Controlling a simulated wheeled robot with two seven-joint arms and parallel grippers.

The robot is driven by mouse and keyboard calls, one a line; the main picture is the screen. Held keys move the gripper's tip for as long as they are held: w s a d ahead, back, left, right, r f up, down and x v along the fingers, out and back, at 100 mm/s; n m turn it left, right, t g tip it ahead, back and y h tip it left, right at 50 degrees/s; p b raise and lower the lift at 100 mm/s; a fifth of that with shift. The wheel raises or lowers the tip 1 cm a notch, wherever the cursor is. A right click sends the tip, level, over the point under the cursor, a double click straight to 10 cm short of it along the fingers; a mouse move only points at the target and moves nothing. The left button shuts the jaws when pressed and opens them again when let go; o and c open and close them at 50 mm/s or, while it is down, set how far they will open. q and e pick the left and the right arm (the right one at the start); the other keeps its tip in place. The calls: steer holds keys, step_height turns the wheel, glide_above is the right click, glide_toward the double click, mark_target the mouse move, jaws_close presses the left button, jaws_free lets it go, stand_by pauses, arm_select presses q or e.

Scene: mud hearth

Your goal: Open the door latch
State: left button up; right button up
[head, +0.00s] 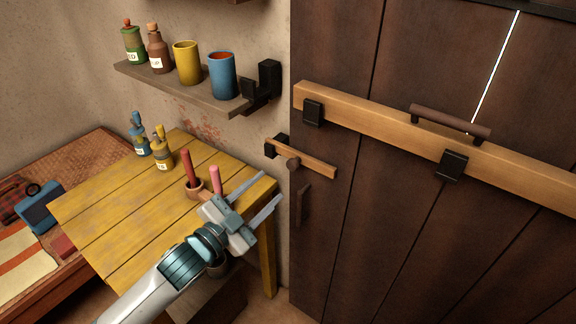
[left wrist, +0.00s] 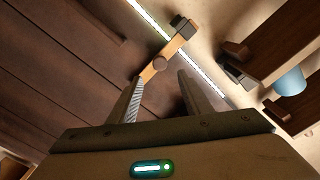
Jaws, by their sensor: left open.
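The door latch (head: 312,162) is a short light wooden bar on a round brown pivot, near the left edge of the dark plank door (head: 352,230). Its left end sits in a black keeper (head: 275,147) on the wall side. In the left wrist view the latch (left wrist: 153,71) shows ahead, between and beyond the fingers. My left gripper (head: 265,198) is open and empty, to the lower left of the latch and apart from it. It also shows in the left wrist view (left wrist: 158,98). My right gripper is in neither view.
A long wooden bar (head: 385,133) with a dark handle (head: 450,121) lies across the door in black brackets. A dark pull handle (head: 302,203) is below the latch. A yellow table (head: 100,225) with bottles and a candle pot stands left. A shelf (head: 190,90) with cups hangs above.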

mark_target(291, 166)
arm_select(q)
steer(key=p+x, duration=0.1)
steer(key=x, duration=0.4)
steer(key=shift+r, duration=0.15)
steer(key=x, duration=0.3)
steer(key=shift+w+d+p, duration=0.15)
steer(key=shift+p, duration=0.2)
steer(key=shift+w+d, duration=0.35)
steer(key=shift+w, duration=0.2)
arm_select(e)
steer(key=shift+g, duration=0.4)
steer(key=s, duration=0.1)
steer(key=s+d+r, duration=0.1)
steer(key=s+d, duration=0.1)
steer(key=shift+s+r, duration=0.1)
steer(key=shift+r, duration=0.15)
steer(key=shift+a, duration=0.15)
arm_select(q)
jaws_close()
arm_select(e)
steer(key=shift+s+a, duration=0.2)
